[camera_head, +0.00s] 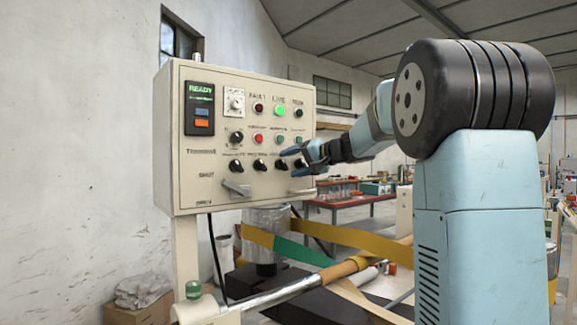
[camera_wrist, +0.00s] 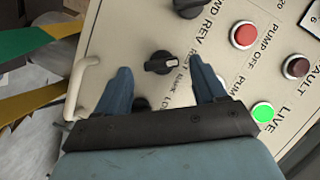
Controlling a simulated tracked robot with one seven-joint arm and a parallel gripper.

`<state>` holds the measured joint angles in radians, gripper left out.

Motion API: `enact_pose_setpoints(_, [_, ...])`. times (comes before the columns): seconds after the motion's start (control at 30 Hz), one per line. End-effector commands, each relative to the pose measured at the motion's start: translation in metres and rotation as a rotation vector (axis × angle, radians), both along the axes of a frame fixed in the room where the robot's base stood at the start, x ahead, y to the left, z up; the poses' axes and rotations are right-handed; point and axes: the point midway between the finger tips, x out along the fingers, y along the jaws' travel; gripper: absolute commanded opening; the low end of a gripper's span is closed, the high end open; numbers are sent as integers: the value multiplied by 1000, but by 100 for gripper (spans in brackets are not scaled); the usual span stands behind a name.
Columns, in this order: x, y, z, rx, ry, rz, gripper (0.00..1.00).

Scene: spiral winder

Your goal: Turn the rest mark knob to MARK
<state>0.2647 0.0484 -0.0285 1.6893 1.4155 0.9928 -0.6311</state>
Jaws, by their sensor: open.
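The rest mark knob (camera_wrist: 161,63) is a black rotary knob on the cream panel, with its lettering beside it in the wrist view. Its grip bar lies roughly crosswise in that view; which label it points to is too small to tell. In the head view it is in the lower knob row (camera_head: 281,164). My gripper (camera_wrist: 162,68) is open, with one blue finger on each side of this knob and a gap on both sides. In the head view my gripper (camera_head: 291,158) is in front of the panel's right part and hides some controls.
Another black knob (camera_wrist: 140,103) is partly hidden at my gripper's base, and one (camera_wrist: 188,8) is at the top edge. A red button (camera_wrist: 243,35), a lit green LIVE lamp (camera_wrist: 263,112) and a pale handle (camera_wrist: 83,88) are nearby. The display (camera_head: 200,108) reads READY.

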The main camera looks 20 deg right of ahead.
Motion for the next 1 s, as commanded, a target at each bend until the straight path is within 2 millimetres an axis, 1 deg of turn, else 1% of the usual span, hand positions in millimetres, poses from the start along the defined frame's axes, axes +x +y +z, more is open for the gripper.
enact_pose_setpoints(0.1, [10, 8, -3, 1, 1, 0, 70])
enact_pose_setpoints(0.2, [15, 13, -4, 1, -1, 1, 70])
enact_pose_setpoints(0.57, [17, 16, -5, 1, -1, 1, 70])
enact_pose_setpoints(1.0, [17, 16, -5, 0, 1, 1, 29])
